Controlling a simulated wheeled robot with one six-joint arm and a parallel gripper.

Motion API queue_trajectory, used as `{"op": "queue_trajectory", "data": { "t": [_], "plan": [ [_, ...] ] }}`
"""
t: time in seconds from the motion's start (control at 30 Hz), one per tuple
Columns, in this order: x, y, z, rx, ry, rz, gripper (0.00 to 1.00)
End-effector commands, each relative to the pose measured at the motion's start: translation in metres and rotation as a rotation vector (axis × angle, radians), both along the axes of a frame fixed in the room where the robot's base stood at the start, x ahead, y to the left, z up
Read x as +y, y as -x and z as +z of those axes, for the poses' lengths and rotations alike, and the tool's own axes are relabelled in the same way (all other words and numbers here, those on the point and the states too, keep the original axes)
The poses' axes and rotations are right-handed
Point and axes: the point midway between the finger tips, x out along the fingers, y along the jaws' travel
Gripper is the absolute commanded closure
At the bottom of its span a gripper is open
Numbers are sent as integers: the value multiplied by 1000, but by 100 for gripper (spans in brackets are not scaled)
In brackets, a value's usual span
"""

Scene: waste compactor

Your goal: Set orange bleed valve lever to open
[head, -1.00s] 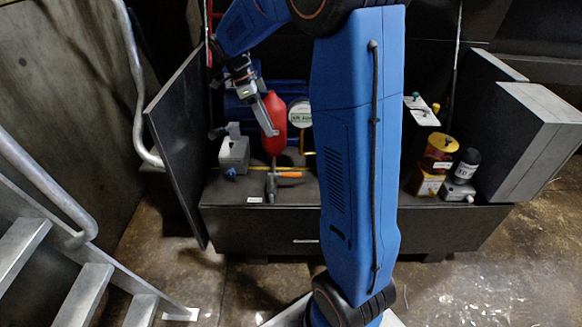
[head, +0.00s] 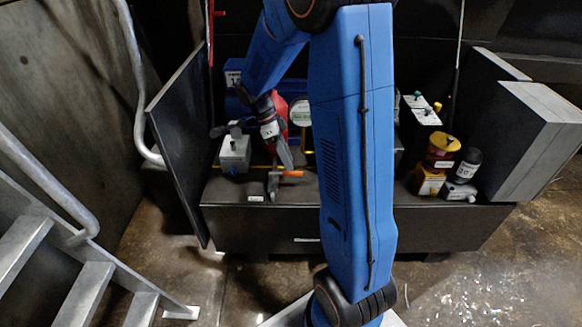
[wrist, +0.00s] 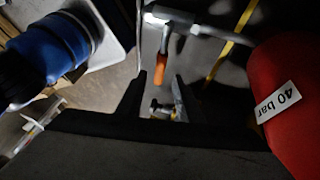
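The orange lever (head: 292,173) sticks out to the right from a grey valve pipe (head: 273,183) on the bench front in the head view. In the wrist view the orange lever (wrist: 160,72) lies just beyond the fingertips, below the grey pipe fitting (wrist: 172,20). My gripper (head: 285,155) is above the lever in the head view, pointing down. In the wrist view my gripper (wrist: 158,98) has its two dark fingers apart with nothing between them. I see no contact with the lever.
A red cylinder (wrist: 290,90) marked 40 bar stands close on the right in the wrist view. A grey box with a handle (head: 235,153) is left of the valve. A dark panel (head: 178,140) stands at the left; several small devices (head: 430,180) are on the right.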

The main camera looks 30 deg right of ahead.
Motion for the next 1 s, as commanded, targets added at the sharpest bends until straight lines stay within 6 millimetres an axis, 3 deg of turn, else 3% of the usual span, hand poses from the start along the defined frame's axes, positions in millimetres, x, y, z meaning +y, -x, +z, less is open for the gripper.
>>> {"op": "queue_trajectory", "data": {
  "t": [0.3, 0.67, 0.8, 1.0],
  "plan": [
    [-7, 13, -30, 2, -1, -1, 67],
    [-8, 14, -34, -1, -1, 0, 67],
    [-8, 14, -33, -1, -1, 0, 100],
    [-8, 13, -33, -1, 0, -1, 100]
  ]
}}
